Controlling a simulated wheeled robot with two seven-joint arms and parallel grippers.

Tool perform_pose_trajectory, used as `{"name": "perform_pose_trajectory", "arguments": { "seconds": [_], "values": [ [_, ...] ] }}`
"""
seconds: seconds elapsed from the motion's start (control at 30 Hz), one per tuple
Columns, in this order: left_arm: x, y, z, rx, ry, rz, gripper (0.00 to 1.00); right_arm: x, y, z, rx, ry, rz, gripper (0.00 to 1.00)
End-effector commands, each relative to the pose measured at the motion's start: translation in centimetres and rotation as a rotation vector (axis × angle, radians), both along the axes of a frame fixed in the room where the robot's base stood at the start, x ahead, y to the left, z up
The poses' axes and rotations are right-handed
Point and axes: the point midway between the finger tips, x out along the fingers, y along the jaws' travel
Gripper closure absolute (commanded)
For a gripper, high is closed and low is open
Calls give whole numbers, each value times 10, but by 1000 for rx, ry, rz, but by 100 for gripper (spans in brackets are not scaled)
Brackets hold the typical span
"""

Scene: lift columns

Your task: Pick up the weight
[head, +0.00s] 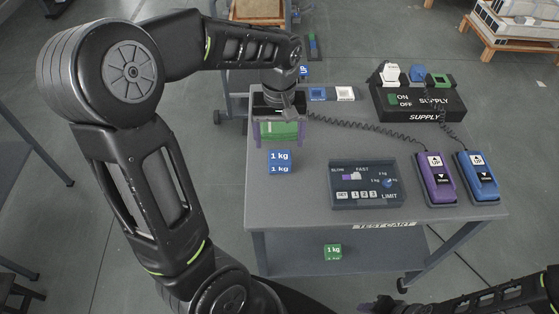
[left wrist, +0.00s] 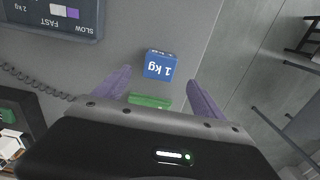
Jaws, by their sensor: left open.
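A blue weight (head: 280,162) marked 1 kg stands on the test cart's top; it also shows in the left wrist view (left wrist: 160,66), just beyond the fingertips. My left gripper (head: 279,143) is open above the cart, its purple fingers pointing down. A green block (head: 278,130) shows between these fingers, partly hidden by the gripper; its edge also shows in the left wrist view (left wrist: 150,101). I cannot tell whether the fingers touch it. Another green weight (head: 333,251) marked 1 kg lies on the lower shelf. My right gripper (head: 378,306) is barely in view at the bottom edge.
The test cart (head: 300,205) carries a control box (head: 367,184) right of the blue weight. Purple (head: 436,178) and blue (head: 477,177) pendants lie farther right. A supply box (head: 418,101) stands behind them, with a coiled cable across the top. Flat blue and white pieces lie behind.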

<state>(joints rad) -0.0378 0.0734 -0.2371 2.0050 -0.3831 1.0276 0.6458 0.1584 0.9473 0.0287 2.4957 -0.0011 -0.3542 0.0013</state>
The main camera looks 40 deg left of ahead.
Motion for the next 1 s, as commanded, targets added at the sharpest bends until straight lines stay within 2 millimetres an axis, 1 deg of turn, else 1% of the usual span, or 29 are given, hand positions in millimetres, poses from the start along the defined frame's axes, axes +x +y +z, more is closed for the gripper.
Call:
{"name": "perform_pose_trajectory", "arguments": {
  "seconds": [0.13,0.37,0.73,0.87,1.0],
  "values": [
    [0,0,-3,0,2,0,20,0,0,0,0,0,0,64],
    [-1,0,-25,0,2,0,20,0,0,2,-1,0,0,64],
    [0,0,-30,0,2,0,20,0,0,3,-1,1,-1,64],
    [-1,-1,-43,0,5,0,20,-1,0,7,-2,3,0,64],
    [-1,-1,-66,1,4,0,20,-1,-1,10,-2,4,-1,64]
  ]
}}
